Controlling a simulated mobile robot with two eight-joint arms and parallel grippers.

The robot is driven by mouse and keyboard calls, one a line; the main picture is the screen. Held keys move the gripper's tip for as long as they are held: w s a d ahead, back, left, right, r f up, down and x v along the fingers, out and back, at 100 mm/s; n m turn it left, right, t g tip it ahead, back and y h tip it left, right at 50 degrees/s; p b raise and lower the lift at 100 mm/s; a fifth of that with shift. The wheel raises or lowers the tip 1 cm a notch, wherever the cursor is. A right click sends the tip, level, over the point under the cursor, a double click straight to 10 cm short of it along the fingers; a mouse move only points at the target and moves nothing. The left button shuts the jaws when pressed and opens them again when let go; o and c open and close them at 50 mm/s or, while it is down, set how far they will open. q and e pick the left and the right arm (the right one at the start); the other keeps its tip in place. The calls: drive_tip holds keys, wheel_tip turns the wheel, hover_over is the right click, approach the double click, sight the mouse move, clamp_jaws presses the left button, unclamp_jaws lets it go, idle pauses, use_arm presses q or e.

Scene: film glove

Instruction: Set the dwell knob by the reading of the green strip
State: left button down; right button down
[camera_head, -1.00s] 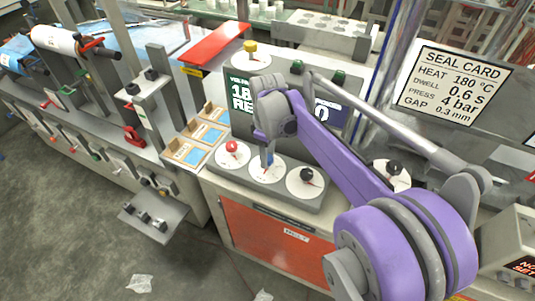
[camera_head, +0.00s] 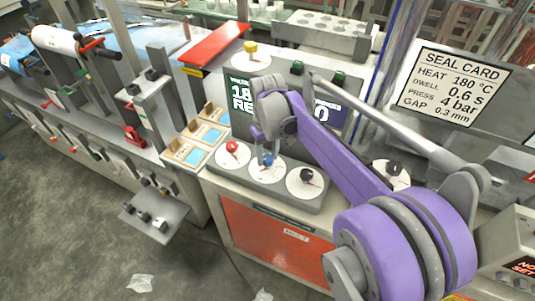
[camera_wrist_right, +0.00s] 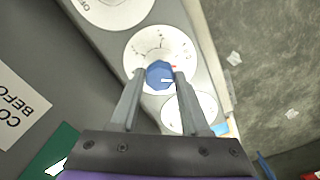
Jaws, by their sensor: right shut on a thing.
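The blue knob (camera_head: 268,160) stands in the middle of its white dial (camera_head: 262,176), between a red knob (camera_head: 232,147) and a black knob (camera_head: 306,175). In the right wrist view the blue knob (camera_wrist_right: 160,74) sits between the two fingers of my right gripper (camera_wrist_right: 158,82), which is shut on it. A red mark shows beside it on the dial. The dial's lettering is too small to read. A green display (camera_head: 240,97) behind the knobs is partly hidden by my right arm; "18" and "RE" show. My left gripper is out of view.
The seal card (camera_head: 452,85) reads heat 180 °C, dwell 0.6 s, press 4 bar, gap 0.3 mm. A blue display (camera_head: 328,114) shows a 0. A yellow knob (camera_head: 250,47) and another black knob (camera_head: 393,168) stand nearby. Wooden trays (camera_head: 202,132) lie left of the dials.

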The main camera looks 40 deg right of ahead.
sight(267, 159)
drive_tip(key=m, duration=0.5)
idle(0.6)
drive_tip(key=shift+c, duration=1.9)
unclamp_jaws()
drive_tip(key=shift+r, duration=0.1)
wheel_tip(267, 159, up, 11)
drive_tip(key=shift+f+p, duration=0.2)
drive_tip(key=shift+p, duration=0.25)
drive_tip(key=shift+a, duration=0.1)
